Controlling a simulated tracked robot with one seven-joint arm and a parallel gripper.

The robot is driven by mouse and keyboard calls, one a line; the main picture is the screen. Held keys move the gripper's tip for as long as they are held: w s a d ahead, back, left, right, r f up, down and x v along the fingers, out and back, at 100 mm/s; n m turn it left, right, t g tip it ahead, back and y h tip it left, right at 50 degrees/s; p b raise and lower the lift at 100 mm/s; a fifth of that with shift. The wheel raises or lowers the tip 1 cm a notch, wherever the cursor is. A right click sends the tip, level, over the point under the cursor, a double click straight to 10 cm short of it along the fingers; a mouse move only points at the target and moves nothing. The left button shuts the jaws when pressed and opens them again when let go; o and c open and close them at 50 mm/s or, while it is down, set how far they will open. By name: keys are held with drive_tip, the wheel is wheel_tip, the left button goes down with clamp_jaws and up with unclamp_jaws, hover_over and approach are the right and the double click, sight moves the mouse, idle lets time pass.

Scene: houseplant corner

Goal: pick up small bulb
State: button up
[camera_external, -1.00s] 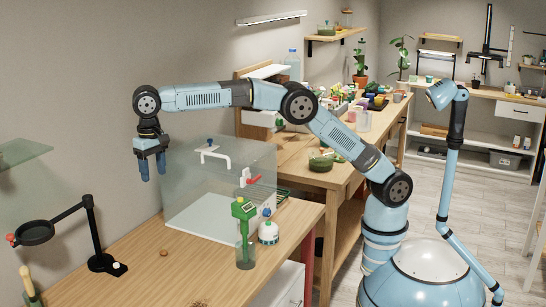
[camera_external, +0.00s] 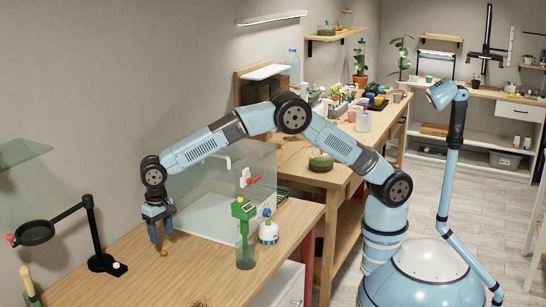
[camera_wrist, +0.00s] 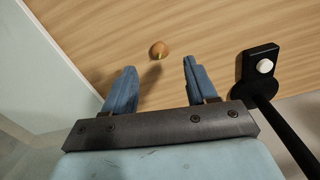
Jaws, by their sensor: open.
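The small bulb (camera_wrist: 159,49) is a round, orange-brown thing lying on the wooden table. In the wrist view it lies just beyond my fingertips, roughly centred between them. In the external view the bulb (camera_external: 164,253) shows right below the fingertips. My gripper (camera_external: 160,240) points down over the table and is open and empty. Its two blue fingers also show apart in the wrist view (camera_wrist: 159,68). The bulb is not between the fingers and appears untouched.
A magnifier stand's black base (camera_wrist: 258,75) is close on the right in the wrist view. A clear-walled box (camera_external: 215,205) stands behind my gripper. A green tool in a clear holder (camera_external: 245,245) and a white bottle (camera_external: 268,232) stand to the right.

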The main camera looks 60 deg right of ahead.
sight(163, 252)
drive_tip(key=shift+w+f, duration=0.15)
drive_tip(key=shift+f, duration=3)
clamp_jaws()
